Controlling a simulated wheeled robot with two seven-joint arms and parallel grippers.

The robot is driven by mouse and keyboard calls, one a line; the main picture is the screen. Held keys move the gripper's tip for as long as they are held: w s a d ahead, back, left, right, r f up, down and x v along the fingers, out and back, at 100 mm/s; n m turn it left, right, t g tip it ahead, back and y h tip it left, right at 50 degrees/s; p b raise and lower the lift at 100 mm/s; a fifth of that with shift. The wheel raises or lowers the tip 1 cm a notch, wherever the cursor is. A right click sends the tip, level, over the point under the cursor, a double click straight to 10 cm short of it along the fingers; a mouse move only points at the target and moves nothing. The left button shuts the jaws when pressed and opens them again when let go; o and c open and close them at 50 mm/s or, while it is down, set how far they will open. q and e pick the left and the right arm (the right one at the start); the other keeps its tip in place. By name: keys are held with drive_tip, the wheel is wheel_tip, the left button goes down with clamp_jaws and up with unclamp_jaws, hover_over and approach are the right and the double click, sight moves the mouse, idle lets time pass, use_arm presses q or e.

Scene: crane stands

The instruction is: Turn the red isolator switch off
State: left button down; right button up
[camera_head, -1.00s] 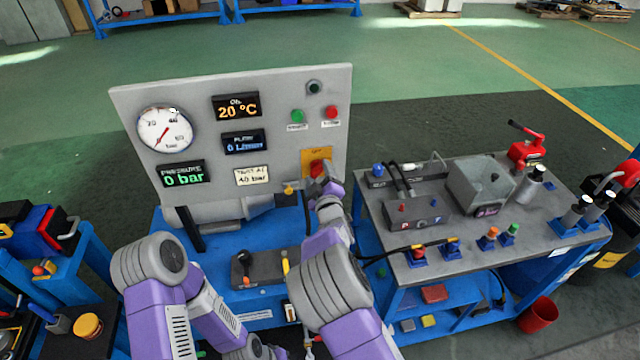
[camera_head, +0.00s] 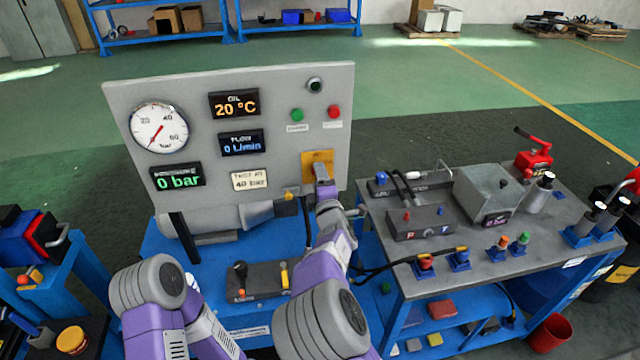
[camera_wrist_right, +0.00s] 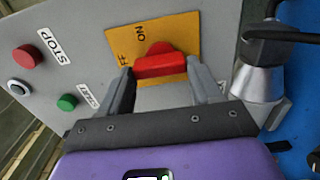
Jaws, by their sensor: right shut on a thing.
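The isolator switch has a red handle (camera_wrist_right: 162,62) on a yellow plate (camera_wrist_right: 182,35) marked ON, with an OFF mark partly hidden. The plate also shows in the head view (camera_head: 318,157), on the right side of the grey panel, where my gripper hides the handle. My right gripper (camera_head: 321,172) is at the switch. In the right wrist view the right gripper (camera_wrist_right: 160,78) has its fingers on either side of the handle, shut on it. The handle lies across the plate; its exact setting is unclear. My left gripper is out of view.
The grey panel (camera_head: 285,85) carries a gauge (camera_head: 158,128), displays, a green button (camera_head: 297,115) and a red button (camera_head: 333,112). The pressure display (camera_head: 178,179) reads 0 bar. A grey-topped bench (camera_head: 545,235) with fittings stands to the right.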

idle(0.5)
drive_tip(key=o, duration=1.1)
drive_tip(key=shift+c, duration=0.2)
drive_tip(key=s+d, duration=0.1)
drive_tip(key=s, duration=0.6)
drive_tip(key=shift+s+d, duration=0.2)
drive_tip(key=shift+s, duration=0.05)
drive_tip(key=shift+f, duration=0.1)
